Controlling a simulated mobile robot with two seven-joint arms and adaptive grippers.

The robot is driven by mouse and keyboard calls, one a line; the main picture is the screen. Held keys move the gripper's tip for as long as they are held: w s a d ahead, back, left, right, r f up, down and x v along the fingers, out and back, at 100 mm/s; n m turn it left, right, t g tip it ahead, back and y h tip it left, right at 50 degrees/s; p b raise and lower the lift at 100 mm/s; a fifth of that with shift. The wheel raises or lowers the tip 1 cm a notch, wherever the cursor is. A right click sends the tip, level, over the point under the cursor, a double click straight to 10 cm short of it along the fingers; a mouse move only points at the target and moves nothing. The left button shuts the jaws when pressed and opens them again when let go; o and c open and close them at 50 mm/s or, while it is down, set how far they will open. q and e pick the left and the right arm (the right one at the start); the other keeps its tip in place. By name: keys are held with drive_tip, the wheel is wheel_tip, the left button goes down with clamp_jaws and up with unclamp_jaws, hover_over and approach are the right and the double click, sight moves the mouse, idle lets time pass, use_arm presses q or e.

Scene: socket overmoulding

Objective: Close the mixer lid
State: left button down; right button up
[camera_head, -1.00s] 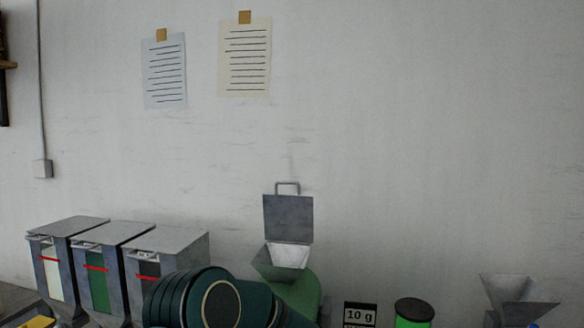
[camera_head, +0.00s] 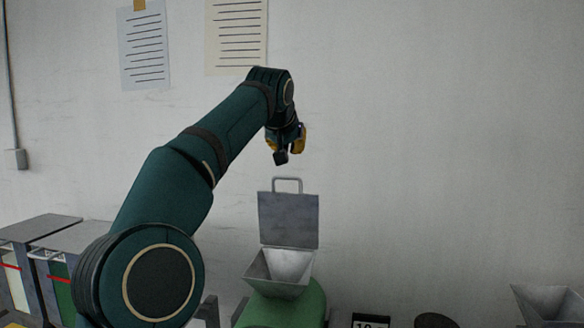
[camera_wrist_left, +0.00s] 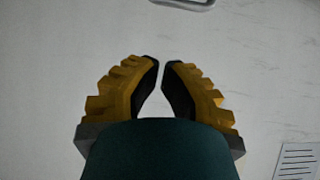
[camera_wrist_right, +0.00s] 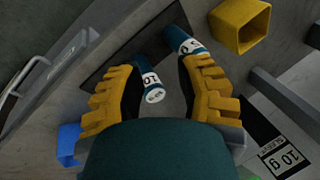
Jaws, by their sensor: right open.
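The mixer's grey lid (camera_head: 288,220) stands upright in the head view, with its handle (camera_head: 287,181) on top. It is hinged behind the open metal hopper (camera_head: 281,270) on the green mixer body (camera_head: 283,308). My left gripper (camera_head: 281,158) hangs above the lid handle, apart from it. In the left wrist view its fingers (camera_wrist_left: 160,66) are nearly together with nothing between them. Part of a grey handle (camera_wrist_left: 190,2) shows at that view's top edge. My right gripper (camera_wrist_right: 155,68) is open, seen only in the right wrist view.
Blue-and-white labelled cylinders (camera_wrist_right: 153,87) lie near my right fingers. Grey bins (camera_head: 37,262) stand at left and a metal funnel (camera_head: 552,303) at right. The wall space right of the lid is clear.

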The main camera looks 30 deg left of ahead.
use_arm(q)
drive_tip(key=w+a+f, duration=0.1)
drive_tip(key=w+f, duration=0.2)
drive_tip(key=f, duration=0.3)
drive_tip(key=shift+w+f, duration=0.2)
drive_tip(key=shift+w, duration=0.2)
idle(0.6)
drive_tip(key=shift+a+f, duration=0.1)
drive_tip(key=shift+a, duration=0.1)
